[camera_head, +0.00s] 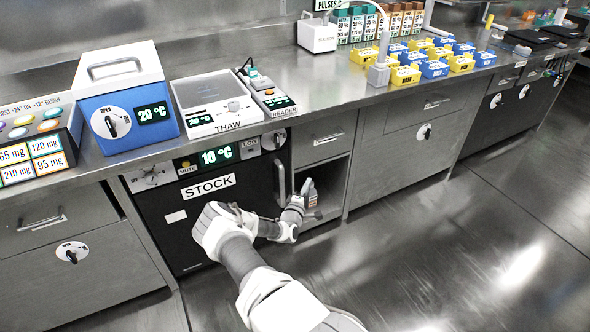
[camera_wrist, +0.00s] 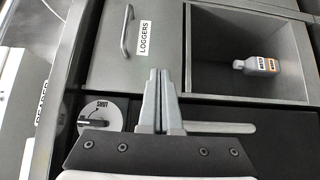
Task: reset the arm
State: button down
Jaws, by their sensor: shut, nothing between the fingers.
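My arm reaches out over the floor towards the front of the black STOCK unit (camera_head: 180,225). My gripper (camera_head: 304,190) is in front of the unit's right edge and the open compartment (camera_head: 333,172) beside it. In the wrist view my gripper (camera_wrist: 160,75) has its two grey fingers together, with nothing between them. The fingers overlap the grey drawer labelled LOGGERS (camera_wrist: 105,60) in that view. A horizontal bar handle (camera_wrist: 225,128) shows just behind the fingers. I cannot tell whether the gripper touches anything.
A dial marked SHUT (camera_wrist: 102,116) is left of the fingers. The counter bears a blue 20 °C box (camera_head: 125,100), a THAW tray (camera_head: 210,103) and yellow and blue racks (camera_head: 433,70). The floor (camera_head: 450,240) at right is clear.

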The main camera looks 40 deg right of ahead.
jog(key=shift+s, duration=0.15)
jog(key=s+a+r+m+g, duration=0.15)
jog(key=r+m+g, duration=0.25)
jog(key=r, duration=0.4)
jog(key=s+a+r+m+g, duration=0.1)
jog(key=s+r+m+g, duration=0.2)
jog(key=r, duration=0.5)
jog(key=s+a+r+m+g, duration=0.15)
jog(key=r+m+g, duration=0.25)
jog(key=r, duration=0.4)
jog(key=s+a+r+n+t+y, duration=0.2)
jog(key=s+a+r+y, duration=0.4)
jog(key=a, duration=0.7)
jog(key=s+a+r+n+t+y, duration=0.1)
jog(key=s+a+r+t+y, duration=0.25)
jog(key=s+a+r, duration=0.7)
jog(key=s+a+r+n+t+y, duration=0.2)
jog(key=s+a+y, duration=0.4)
jog(key=a, duration=1)
notch_tip(320, 180, up, 17)
jog(key=p, duration=1.6)
jog(key=shift+a, duration=0.3)
